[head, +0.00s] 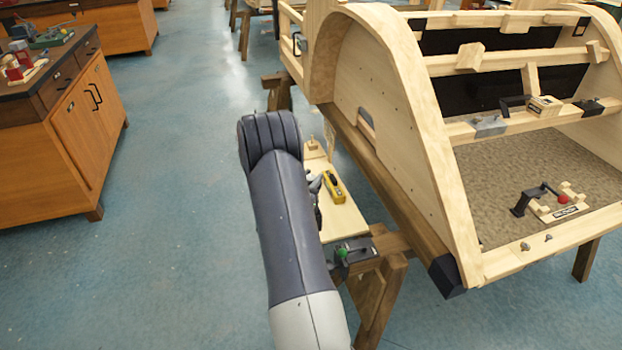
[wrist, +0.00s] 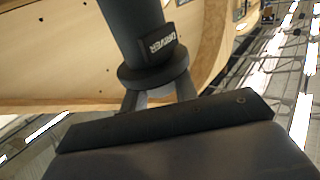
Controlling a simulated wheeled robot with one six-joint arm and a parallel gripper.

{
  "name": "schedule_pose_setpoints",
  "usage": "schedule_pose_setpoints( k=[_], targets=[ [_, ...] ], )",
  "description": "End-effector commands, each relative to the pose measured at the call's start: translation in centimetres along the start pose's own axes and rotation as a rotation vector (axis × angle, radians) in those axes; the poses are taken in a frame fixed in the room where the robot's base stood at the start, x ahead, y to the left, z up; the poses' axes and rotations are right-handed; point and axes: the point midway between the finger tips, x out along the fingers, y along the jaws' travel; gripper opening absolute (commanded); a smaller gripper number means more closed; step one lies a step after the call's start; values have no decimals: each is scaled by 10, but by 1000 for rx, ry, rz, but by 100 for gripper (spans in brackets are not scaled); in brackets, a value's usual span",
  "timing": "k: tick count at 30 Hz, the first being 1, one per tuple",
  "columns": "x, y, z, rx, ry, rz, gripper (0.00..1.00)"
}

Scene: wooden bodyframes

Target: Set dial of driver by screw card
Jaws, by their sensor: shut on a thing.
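The driver (wrist: 135,30) is a dark cylinder with a label reading "DRIVER", upside down in the wrist view. It has a wide dark ring (wrist: 151,77) low on its body; I cannot tell whether this is the dial, and no setting can be read. My gripper (wrist: 158,98) is shut on the driver just below that ring. In the head view my arm hides most of the gripper, beside a pale wooden board. I cannot make out the screw card for certain.
The pale board (head: 345,222) carries a yellow tool (head: 333,187) and a small wooden block (head: 314,149). A dark clamp with a green knob (head: 342,254) is at its near end. The large wooden bodyframe (head: 402,95) stands close on the right. Open floor (head: 170,230) lies left.

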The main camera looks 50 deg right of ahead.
Motion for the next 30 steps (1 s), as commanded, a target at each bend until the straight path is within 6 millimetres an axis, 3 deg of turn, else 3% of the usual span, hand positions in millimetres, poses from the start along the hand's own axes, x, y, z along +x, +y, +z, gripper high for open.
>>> schedule_pose_setpoints(
  k=[5,17,30],
  targets=[
    [0,0,0,0,0,0,6],
    [0,-1,2,1,1,74,5],
    [0,-2,3,5,0,433,5]
  ],
)
